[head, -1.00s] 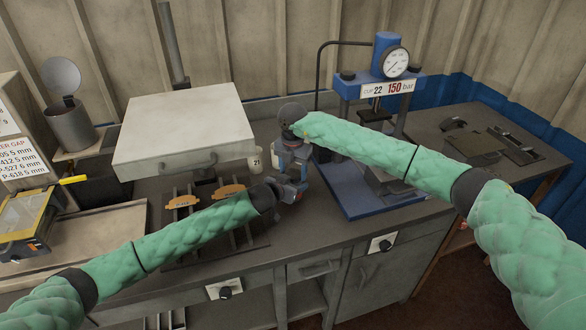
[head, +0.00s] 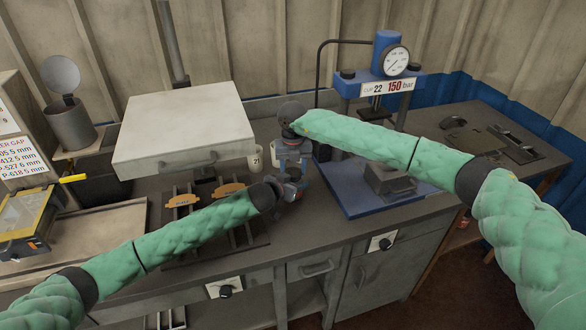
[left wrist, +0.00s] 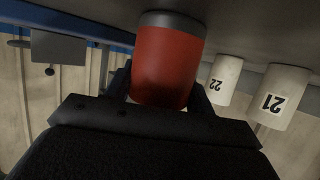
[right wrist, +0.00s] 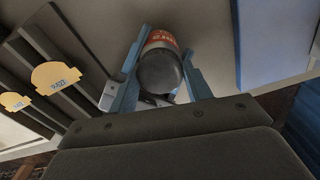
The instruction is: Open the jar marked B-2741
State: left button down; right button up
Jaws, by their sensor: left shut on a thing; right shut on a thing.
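The jar shows in the left wrist view as a red cylinder (left wrist: 168,62) with a grey band at the table side. My left gripper (head: 292,190) is shut around its red body. In the right wrist view the jar's dark round cap (right wrist: 160,72) faces the camera, with part of a red label with pale writing (right wrist: 161,39) beyond it. I cannot read the full marking. My right gripper (head: 292,163) is above the left one, its blue fingers on both sides of the cap, shut on it. In the head view the grippers hide most of the jar.
Two white cups, marked 21 (head: 255,159) and 22 (left wrist: 224,78), stand just behind the grippers. A blue press (head: 360,190) stands to the right. A rack with orange tagged parts (head: 183,200) lies left, near a pale box with a handle (head: 185,125).

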jog(key=o, duration=1.1)
jog(key=shift+r, duration=0.1)
jog(key=shift+r, duration=2.25)
jog(key=shift+c, duration=0.5)
jog(key=shift+r+m, duration=1.2)
jog(key=shift+r, duration=0.35)
jog(key=shift+f, duration=3.9)
